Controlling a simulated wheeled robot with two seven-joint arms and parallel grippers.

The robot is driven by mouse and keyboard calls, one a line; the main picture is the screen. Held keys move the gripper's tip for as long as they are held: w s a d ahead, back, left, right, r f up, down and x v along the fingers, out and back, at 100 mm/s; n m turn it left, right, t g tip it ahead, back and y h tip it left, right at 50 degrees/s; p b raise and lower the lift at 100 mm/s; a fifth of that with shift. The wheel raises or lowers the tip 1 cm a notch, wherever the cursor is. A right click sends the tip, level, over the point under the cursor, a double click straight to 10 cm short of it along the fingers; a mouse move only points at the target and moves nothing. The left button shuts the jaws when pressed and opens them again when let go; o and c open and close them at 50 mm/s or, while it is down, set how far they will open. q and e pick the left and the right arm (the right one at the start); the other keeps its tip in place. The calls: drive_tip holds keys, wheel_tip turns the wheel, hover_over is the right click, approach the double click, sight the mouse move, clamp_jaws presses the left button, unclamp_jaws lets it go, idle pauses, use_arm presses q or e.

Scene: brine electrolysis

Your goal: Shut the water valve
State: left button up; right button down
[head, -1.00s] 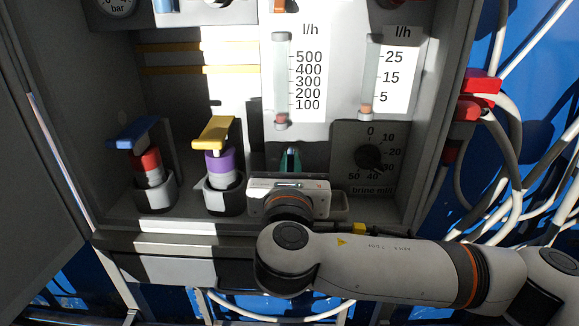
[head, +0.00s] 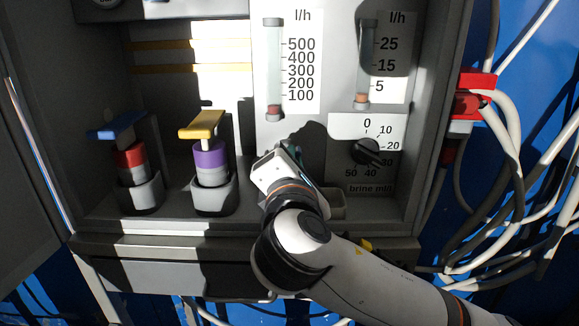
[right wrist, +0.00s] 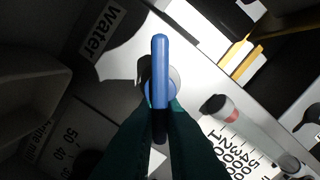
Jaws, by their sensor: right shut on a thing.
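The water valve's blue lever handle (right wrist: 160,65) shows in the right wrist view, close to a panel label reading "Water" (right wrist: 102,28). My right gripper (right wrist: 160,115) has its dark teal fingers on both sides of the handle's lower part and is shut on it. In the head view my right gripper (head: 284,158) is at the panel below the left flow tube (head: 273,80), and its body hides the handle. The red float (head: 273,110) is low in that tube, below the 100 mark. My left gripper is not in view.
Left of my gripper stand a purple fitting with a yellow handle (head: 202,124) and a red one with a blue handle (head: 117,126). The brine dial (head: 366,152) is close on the right. The cabinet's side wall (head: 440,120) and white cables (head: 500,150) lie farther right.

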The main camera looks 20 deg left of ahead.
drive_tip(key=shift+d+f+m+b, duration=0.1)
drive_tip(key=shift+f+m+b, duration=0.15)
drive_tip(key=shift+m, duration=0.95)
drive_tip(key=shift+f+m+b, duration=0.1)
drive_tip(key=shift+m+b, duration=0.3)
drive_tip(key=shift+m, duration=0.8)
drive_tip(key=shift+d+f+m+b, duration=0.1)
drive_tip(key=shift+f+m+b, duration=0.15)
drive_tip(key=shift+m, duration=0.95)
drive_tip(key=c, duration=1.5)
unclamp_jaws()
drive_tip(key=b+v, duration=0.2)
drive_tip(key=v, duration=1)
drive_tip(key=shift+r, duration=0.1)
